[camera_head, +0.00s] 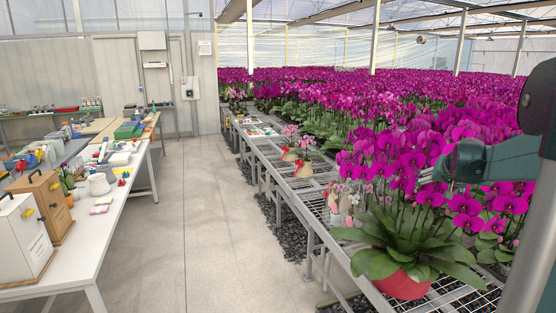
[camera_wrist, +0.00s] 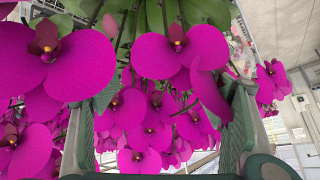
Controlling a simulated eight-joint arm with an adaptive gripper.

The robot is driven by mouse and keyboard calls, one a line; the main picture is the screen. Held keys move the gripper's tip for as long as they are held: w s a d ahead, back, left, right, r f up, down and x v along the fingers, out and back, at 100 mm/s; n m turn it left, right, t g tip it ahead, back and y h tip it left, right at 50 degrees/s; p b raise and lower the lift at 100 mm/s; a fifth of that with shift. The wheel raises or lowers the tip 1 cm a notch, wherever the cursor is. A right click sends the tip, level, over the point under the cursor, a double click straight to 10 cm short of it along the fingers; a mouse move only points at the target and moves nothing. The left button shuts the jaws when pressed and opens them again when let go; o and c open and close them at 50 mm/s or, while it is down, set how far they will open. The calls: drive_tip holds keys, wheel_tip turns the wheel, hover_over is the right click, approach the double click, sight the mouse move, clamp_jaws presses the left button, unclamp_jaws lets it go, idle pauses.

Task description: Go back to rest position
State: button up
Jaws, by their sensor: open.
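My gripper (camera_head: 430,177) reaches in from the right in the head view, among the magenta orchid blooms (camera_head: 400,150) of the nearest plant. Its fingertips are partly hidden by flowers. In the wrist view my gripper (camera_wrist: 172,95) shows a green finger on each side, spread wide apart. Magenta orchid flowers (camera_wrist: 172,45) and stems fill the view between and in front of the fingers. I see nothing clamped between them; some petals overlap the right finger, and I cannot tell whether they touch it.
The near orchid stands in a red pot (camera_head: 403,285) on a metal mesh bench (camera_head: 310,190). Dense orchids stretch behind. A white worktable (camera_head: 75,262) with boxes and tools stands left. The concrete aisle (camera_head: 205,220) between is clear.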

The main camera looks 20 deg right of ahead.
drive_tip(key=s+a+r+n+y+p, duration=0.1)
drive_tip(key=s+a+n, duration=0.1)
drive_tip(key=a, duration=1.7)
drive_tip(key=s+a+r+n+y+p, duration=0.1)
drive_tip(key=s+a+r+n+y, duration=0.15)
drive_tip(key=a, duration=1.75)
drive_tip(key=s+a+f+n+p, duration=0.1)
drive_tip(key=s+a+f+n, duration=0.1)
drive_tip(key=s+a+f, duration=0.3)
drive_tip(key=s+a+f+n+y, duration=0.1)
drive_tip(key=s+a+f+n, duration=0.2)
drive_tip(key=s+a, duration=1.1)
drive_tip(key=a+f, duration=0.2)
drive_tip(key=a, duration=0.4)
drive_tip(key=shift+s+a+p, duration=0.2)
drive_tip(key=shift+a+p, duration=0.2)
drive_tip(key=shift+y, duration=0.25)
